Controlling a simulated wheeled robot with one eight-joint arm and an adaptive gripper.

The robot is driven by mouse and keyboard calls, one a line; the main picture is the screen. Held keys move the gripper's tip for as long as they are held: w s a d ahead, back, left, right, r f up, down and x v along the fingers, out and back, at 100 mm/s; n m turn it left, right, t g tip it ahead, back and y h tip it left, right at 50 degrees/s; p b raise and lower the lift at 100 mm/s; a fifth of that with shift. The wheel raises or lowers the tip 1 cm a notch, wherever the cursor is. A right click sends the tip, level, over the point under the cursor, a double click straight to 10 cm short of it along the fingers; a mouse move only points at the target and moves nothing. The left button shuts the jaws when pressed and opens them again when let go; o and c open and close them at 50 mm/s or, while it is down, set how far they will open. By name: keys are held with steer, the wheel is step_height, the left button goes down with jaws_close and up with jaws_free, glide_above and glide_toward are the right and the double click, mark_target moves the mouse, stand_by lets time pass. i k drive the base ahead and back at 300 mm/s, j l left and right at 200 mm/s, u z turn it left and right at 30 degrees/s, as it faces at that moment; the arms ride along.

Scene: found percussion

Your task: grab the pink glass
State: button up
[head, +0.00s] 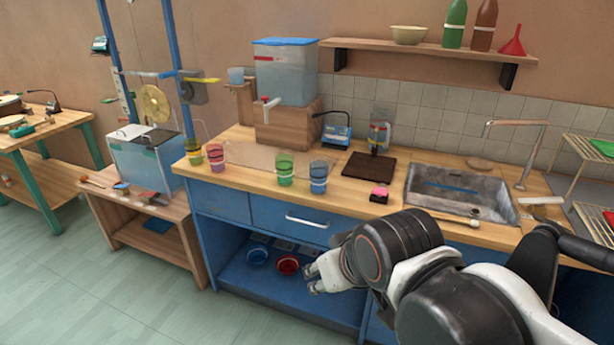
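The pink glass (215,158) stands upright near the left end of the wooden counter, second from the left in a loose group of glasses. A yellow-green glass (194,153) is close on its left. A green glass (284,169) and a blue glass (318,176) stand farther right. My gripper (311,279) is in front of the blue cabinet, lower than the countertop and to the right of the pink glass, well apart from it. Nothing shows between its white fingers, which are small here, so I cannot tell how far they are apart.
A clear tank with a tap (285,75) stands on a wooden block behind the glasses. A dark board (369,166), a pink-topped block (379,194) and a sink (460,192) are to the right. Blue (257,256) and red (288,265) bowls sit in the open cabinet.

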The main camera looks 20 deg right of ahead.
mark_target(214, 152)
steer(key=i+l+u, duration=0.15)
steer(key=i+u, duration=0.3)
steer(key=i+l+u, duration=0.4)
steer(key=i, duration=0.15)
